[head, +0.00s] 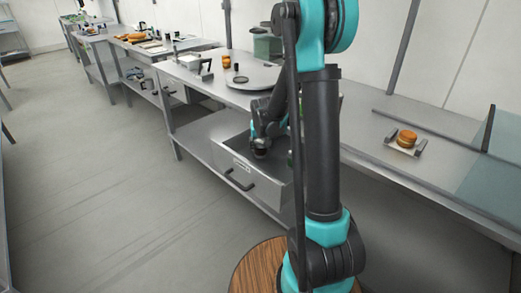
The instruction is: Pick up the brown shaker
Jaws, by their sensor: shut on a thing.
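My gripper (262,138) points down over the open steel drawer (240,176) below the counter, partly hidden by my own arm. It is shut on a small dark thing (260,153) at its fingertips, which looks like the brown shaker. It is too small and dark to make out its colour or shape clearly. I cannot tell whether it touches the drawer's floor.
The steel counter holds a round grey board (252,78), an orange jar (226,62) and a small dark item (237,67). A burger (406,139) sits on a small tray at the right, near a glass panel (498,175). The floor at left is clear.

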